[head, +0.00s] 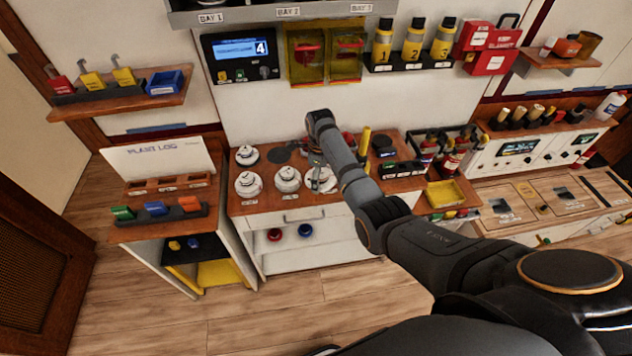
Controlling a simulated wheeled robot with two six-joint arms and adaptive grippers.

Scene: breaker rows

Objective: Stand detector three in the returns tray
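Three yellow and black cylinders numbered 1, 2 and 3 stand upright in a black rack on the back wall. The one marked 3, detector three (443,42), is the rightmost. No tray has a readable returns label; a shallow yellow tray (445,194) lies at the right end of the middle counter and looks empty. My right arm (345,165) reaches in from the lower right over the middle counter, below and left of the rack and apart from it. Its gripper fingers cannot be made out. My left gripper is not in view.
White round devices (288,178) sit on the middle counter (250,207) under my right arm. A yellow post (365,141) stands behind the arm. A small blue bin (166,83) is on the left wall shelf. Red lock boxes (490,48) hang right of the rack.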

